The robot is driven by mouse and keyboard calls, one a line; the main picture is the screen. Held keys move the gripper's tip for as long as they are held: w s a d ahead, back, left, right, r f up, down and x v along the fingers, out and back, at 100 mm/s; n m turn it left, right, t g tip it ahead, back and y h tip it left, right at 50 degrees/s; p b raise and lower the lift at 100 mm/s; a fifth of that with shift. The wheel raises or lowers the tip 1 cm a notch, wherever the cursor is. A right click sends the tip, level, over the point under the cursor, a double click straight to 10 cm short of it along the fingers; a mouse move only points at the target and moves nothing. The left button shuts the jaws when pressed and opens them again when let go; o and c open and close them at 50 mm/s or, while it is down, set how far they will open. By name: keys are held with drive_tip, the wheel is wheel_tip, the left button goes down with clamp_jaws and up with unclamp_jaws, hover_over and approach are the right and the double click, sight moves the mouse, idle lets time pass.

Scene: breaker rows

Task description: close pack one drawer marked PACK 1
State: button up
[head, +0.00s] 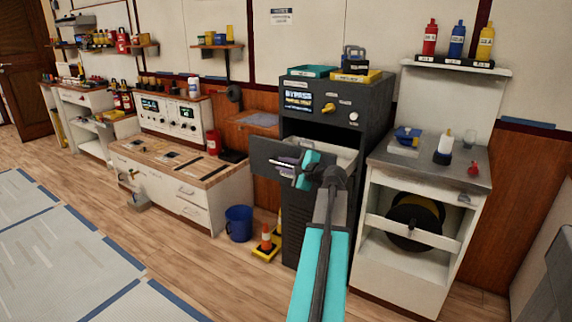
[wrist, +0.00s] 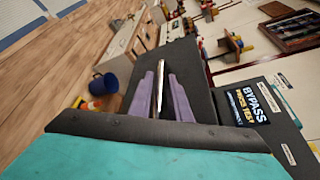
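A drawer with a dark front (head: 262,150) stands pulled out of the tall dark cabinet (head: 370,105). Part of its pale inside (head: 345,156) shows behind my arm. No PACK 1 marking is legible on it. My gripper (head: 289,165) is at the drawer's front, its two purple fingers on either side of a silver bar handle. In the wrist view the handle (wrist: 161,85) lies between the fingers, with narrow dark gaps seeming to show on both sides. The dark front (wrist: 195,75) is behind it. My wrist hides the drawer's near side.
A blue bucket (head: 239,222) and an orange-and-white cone (head: 267,243) stand on the floor left of the cabinet. A wooden-topped bench (head: 170,165) is further left. A white unit with a reel (head: 415,220) stands at right. The floor at left is clear.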

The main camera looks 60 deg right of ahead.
drive_tip(key=shift+w, duration=0.3)
clamp_jaws()
